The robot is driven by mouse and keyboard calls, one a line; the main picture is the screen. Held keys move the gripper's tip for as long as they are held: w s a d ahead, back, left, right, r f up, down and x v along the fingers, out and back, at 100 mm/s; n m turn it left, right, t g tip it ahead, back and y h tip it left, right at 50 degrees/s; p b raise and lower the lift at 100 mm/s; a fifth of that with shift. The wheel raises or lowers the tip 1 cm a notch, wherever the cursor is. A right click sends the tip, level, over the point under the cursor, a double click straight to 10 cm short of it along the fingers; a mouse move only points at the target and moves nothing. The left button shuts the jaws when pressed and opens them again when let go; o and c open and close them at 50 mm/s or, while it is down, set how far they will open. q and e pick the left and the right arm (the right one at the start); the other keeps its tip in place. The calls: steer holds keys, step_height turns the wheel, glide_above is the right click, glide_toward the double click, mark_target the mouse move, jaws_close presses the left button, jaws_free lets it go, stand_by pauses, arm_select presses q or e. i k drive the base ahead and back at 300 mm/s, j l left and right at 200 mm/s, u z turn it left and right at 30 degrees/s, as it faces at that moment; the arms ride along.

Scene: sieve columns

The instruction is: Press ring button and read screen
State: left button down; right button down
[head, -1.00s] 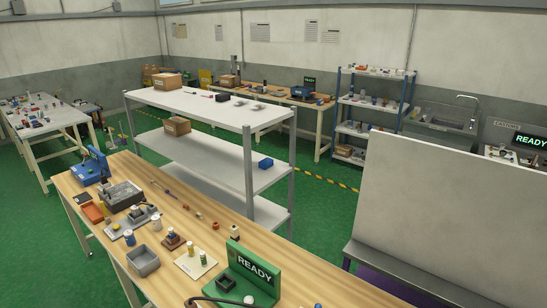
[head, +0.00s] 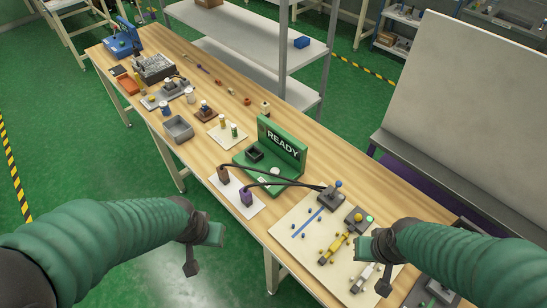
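A green device (head: 283,138) stands on the wooden workbench, its upright screen (head: 283,143) reading "READY" in white letters. Its base carries a dark square socket (head: 254,153) and a small pale round part (head: 275,171), which may be the ring button; it is too small to tell. My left gripper (head: 203,252) is open and empty, in front of the bench and lower left of the device. My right gripper (head: 374,266) is open and empty, over the right part of the bench by the pale mat. Neither gripper touches the device.
Two dark cables run from a brown plug (head: 223,175) and a purple plug (head: 246,196) to a grey block (head: 331,199). A pale mat (head: 290,250) holds yellow tools and small beads. A grey bin (head: 178,129) stands further left. A large pale panel (head: 480,110) rises behind right.

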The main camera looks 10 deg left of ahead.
mark_target(275, 170)
steer(key=i+j+z, duration=0.15)
steer(key=j+z, duration=0.3)
steer(key=i+j+z, duration=0.15)
steer(key=j+z, duration=0.15)
steer(key=z, duration=0.15)
steer(key=j+z, duration=0.9)
steer(key=k+j+z, duration=0.1)
steer(key=j+z, duration=0.3)
steer(key=k+j+z, duration=0.15)
steer(key=j+z, duration=0.3)
